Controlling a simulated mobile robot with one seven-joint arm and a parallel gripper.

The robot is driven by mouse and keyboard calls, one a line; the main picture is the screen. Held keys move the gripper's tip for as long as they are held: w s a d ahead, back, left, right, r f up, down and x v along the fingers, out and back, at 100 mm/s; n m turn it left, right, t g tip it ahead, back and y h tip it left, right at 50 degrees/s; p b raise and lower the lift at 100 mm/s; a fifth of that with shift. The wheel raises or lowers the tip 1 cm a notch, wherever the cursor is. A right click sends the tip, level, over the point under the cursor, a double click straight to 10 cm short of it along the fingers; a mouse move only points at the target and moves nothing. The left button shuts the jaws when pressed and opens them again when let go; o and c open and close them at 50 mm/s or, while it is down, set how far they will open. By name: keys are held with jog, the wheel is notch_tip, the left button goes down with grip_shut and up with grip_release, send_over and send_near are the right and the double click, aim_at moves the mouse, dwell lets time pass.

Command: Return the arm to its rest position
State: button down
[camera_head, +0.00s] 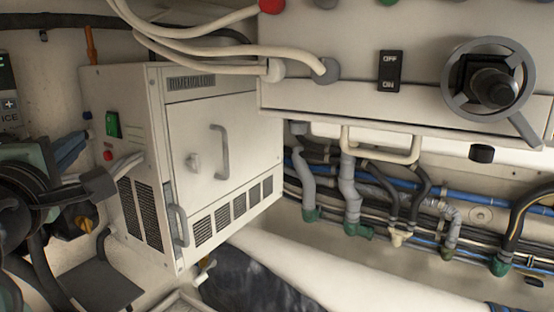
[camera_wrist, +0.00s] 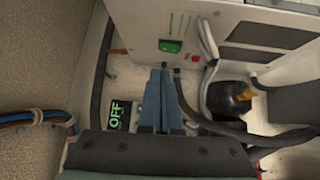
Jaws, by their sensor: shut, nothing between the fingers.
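My gripper (camera_head: 84,138) is at the left edge of the head view, its blue fingers pointing toward the side of a white cabinet. In the wrist view my gripper (camera_wrist: 161,70) shows two blue fingers side by side and shut, with nothing between them. The cabinet (camera_head: 225,120) has a green switch (camera_head: 113,124) and a red button (camera_head: 108,155) on its left side. In the wrist view the green switch (camera_wrist: 170,46) is just beyond the fingertips, and I cannot tell any contact. My arm is partly cut off at the left edge. No rest-position marker is visible.
Dark cables and a yellow knob (camera_head: 85,222) lie below the gripper. A panel reading OFF (camera_wrist: 118,116) is left of the fingers. An overhead box has a hand wheel (camera_head: 490,85) and a white handle (camera_head: 380,143). Pipes and hoses (camera_head: 350,195) line the right wall.

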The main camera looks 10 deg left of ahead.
jog(key=s+d+r+m+t+h, duration=0.1)
jog(key=d+r+m+t, duration=0.25)
jog(key=d+m, duration=0.45)
jog(key=s+d+r+m+t+h, duration=0.15)
jog(key=d+r+m, duration=0.35)
jog(key=d, duration=0.8)
jog(key=s+d+r+m+t+h, duration=0.1)
jog(key=s+d+m+t+h, duration=0.1)
jog(key=s+d+m, duration=0.2)
jog(key=s+d+r+m+t+h, duration=0.2)
jog(key=d+m, duration=0.3)
jog(key=d, duration=0.3)
jog(key=shift+s+d+r+t+h, duration=0.25)
jog(key=shift+s+t+h, duration=0.25)
jog(key=shift+s, duration=0.4)
